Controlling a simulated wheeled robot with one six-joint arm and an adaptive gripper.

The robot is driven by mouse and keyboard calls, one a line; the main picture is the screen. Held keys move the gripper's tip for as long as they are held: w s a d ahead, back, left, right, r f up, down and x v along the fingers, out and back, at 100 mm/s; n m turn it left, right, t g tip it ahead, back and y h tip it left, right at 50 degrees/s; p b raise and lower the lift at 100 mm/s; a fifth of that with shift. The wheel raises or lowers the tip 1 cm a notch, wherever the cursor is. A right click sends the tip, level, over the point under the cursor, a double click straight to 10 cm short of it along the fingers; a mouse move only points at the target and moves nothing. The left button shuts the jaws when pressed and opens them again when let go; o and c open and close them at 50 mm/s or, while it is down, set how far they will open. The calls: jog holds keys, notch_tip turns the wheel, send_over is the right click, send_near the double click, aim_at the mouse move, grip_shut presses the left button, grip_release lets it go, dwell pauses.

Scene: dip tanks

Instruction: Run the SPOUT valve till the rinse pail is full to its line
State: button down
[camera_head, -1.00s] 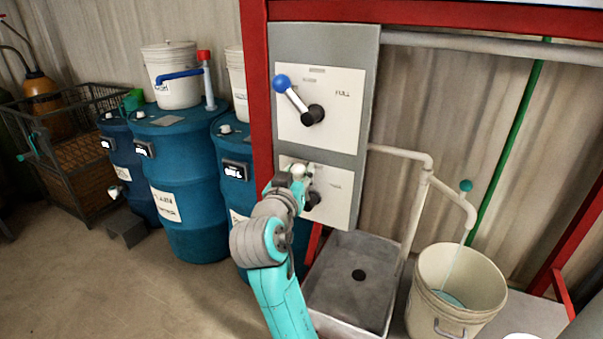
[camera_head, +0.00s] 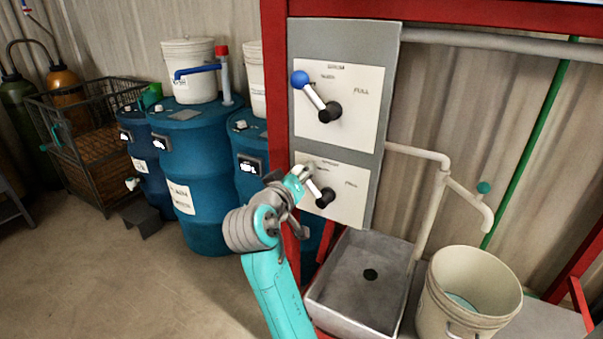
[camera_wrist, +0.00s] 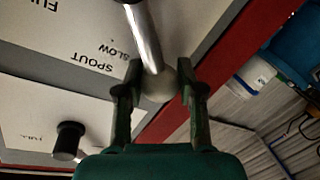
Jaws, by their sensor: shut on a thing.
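My gripper (camera_wrist: 160,95) is shut on the pale round knob (camera_wrist: 158,84) of a silver lever. The wrist view shows the words SPOUT and SLOW on the white plate beside it. In the head view this is the lower valve plate (camera_head: 345,205), its lever slanting up and left from a black hub (camera_head: 326,198). My gripper (camera_head: 300,175) covers the knob there. The cream rinse pail (camera_head: 497,297) stands below the bent spout pipe (camera_head: 486,215). Some pale blue water (camera_head: 460,300) shows inside, below the rim. No stream shows from the spout. I cannot make out the fill line.
An upper valve plate (camera_head: 355,90) has a blue-knobbed lever (camera_head: 300,79), also pointing up and left. A grey sink (camera_head: 385,255) stands left of the pail. Blue drums (camera_head: 200,190) and a wire cage (camera_head: 85,170) stand at the left. The floor at front left is clear.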

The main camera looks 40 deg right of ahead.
dwell(0.3)
jog(key=c, duration=0.7)
grip_release()
jog(key=v, duration=1.2)
jog(key=shift+w, duration=0.1)
jog(key=shift+f, duration=0.15)
